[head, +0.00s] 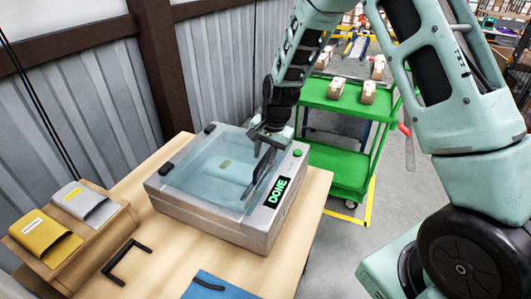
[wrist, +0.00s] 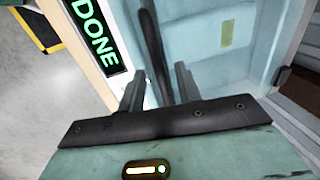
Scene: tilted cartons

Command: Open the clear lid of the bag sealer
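The bag sealer (head: 215,215) is a grey box on a wooden table, with a green-lit "DONE" display (head: 276,192). Its clear bluish lid (head: 205,165) appears down over the chamber. A small pale packet (head: 225,164) shows through the lid and also in the wrist view (wrist: 227,33). A dark bar handle (wrist: 150,40) runs along the lid edge near the display. My gripper (head: 262,152) is over this edge. In the wrist view its two fingers (wrist: 159,72) stand apart, one on each side of the handle, with visible gaps; contact cannot be told.
A cardboard holder with yellow (head: 42,238) and silver (head: 86,205) pouches stands at the left. A black bracket (head: 125,260) and a blue sheet (head: 215,287) lie on the front of the table. A green cart (head: 345,105) with small cartons stands behind; a corrugated wall is at left.

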